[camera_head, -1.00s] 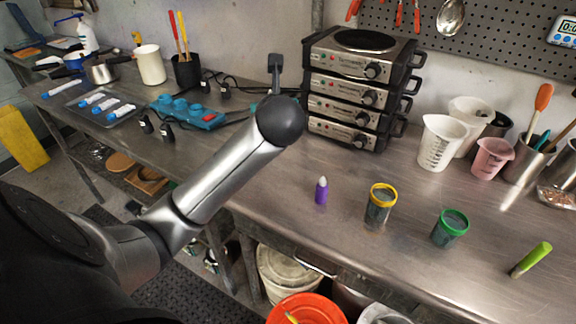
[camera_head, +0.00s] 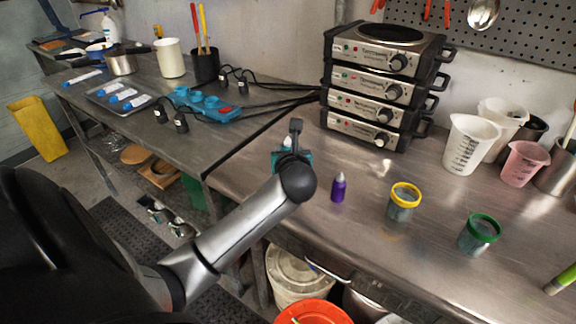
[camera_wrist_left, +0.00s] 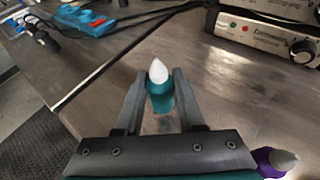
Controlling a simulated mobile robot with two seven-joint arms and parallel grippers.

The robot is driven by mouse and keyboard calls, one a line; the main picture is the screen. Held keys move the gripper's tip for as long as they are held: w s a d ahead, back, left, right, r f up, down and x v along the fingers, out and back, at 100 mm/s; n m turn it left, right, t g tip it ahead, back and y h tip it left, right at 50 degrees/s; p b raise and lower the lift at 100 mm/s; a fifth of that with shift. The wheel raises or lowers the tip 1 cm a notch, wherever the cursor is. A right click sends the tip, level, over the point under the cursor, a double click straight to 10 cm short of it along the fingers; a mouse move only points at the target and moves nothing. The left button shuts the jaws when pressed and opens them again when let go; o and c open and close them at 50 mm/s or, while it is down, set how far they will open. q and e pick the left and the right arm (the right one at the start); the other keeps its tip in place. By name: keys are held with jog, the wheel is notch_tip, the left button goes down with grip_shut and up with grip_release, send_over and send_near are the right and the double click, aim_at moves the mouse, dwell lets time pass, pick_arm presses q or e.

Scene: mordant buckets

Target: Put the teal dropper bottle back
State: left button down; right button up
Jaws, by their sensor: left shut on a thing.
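The teal dropper bottle (camera_wrist_left: 160,98) with a white pointed cap stands upright between the two fingers of my left gripper (camera_wrist_left: 159,80) in the left wrist view. The gripper is shut on it. In the head view my left gripper (camera_head: 294,148) is at the left part of the steel table, left of the purple dropper bottle (camera_head: 339,188). Part of the teal bottle (camera_head: 304,157) shows there behind the gripper. I cannot tell whether its base touches the table. The purple bottle also shows at the lower right of the wrist view (camera_wrist_left: 272,163). My right gripper is out of view.
A stack of hot plates (camera_head: 380,90) stands behind the bottles. A yellow-rimmed jar (camera_head: 403,203) and a green-rimmed jar (camera_head: 479,235) stand to the right. A blue power strip (camera_head: 205,104) lies on the left bench. Bare steel lies around the purple bottle.

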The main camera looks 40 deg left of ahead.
pick_arm(q)
notch_tip(320, 180, down, 4)
jog(key=shift+f+b, duration=0.1)
jog(key=shift+b, duration=0.7)
jog(key=c, duration=0.5)
grip_release()
jog(key=shift+r, duration=0.2)
jog(key=p+v, duration=0.3)
jog(key=v, duration=0.9)
jog(key=shift+p, duration=0.3)
